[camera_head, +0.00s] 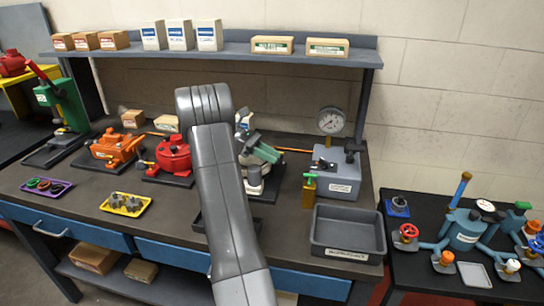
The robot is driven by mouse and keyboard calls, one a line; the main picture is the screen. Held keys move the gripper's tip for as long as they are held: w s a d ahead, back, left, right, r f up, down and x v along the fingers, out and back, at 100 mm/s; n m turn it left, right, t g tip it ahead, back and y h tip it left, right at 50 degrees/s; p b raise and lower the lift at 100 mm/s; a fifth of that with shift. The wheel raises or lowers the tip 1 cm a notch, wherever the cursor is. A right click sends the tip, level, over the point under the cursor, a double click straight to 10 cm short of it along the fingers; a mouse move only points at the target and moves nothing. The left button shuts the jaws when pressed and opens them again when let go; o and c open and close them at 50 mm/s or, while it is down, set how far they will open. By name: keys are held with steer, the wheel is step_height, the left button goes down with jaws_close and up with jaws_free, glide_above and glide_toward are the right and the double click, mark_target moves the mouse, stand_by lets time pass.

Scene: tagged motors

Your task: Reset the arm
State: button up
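My grey arm rises from the bottom middle to a bent elbow near the picture's centre. My gripper is not clear: pale parts just right of the arm may be my wrist and gripper, and I cannot see fingertips. Behind my arm an orange motor (115,147) and a red motor (174,154) sit on dark plates on the workbench (75,215). A green and grey unit (262,151) stands right of my arm, partly mixed with those pale parts.
A grey bin (347,256) stands at the bench's front right, a gauge unit (333,172) behind it. Yellow (106,205) and purple (62,191) trays lie at left. Boxes line a shelf (232,53) above. A black side table (405,281) holds a blue valve assembly (462,232).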

mark_target(309, 175)
steer(key=p+x, duration=0.2)
steer(key=x, duration=1.2)
steer(key=shift+w+a+r, duration=0.1)
steer(key=shift+a, duration=0.05)
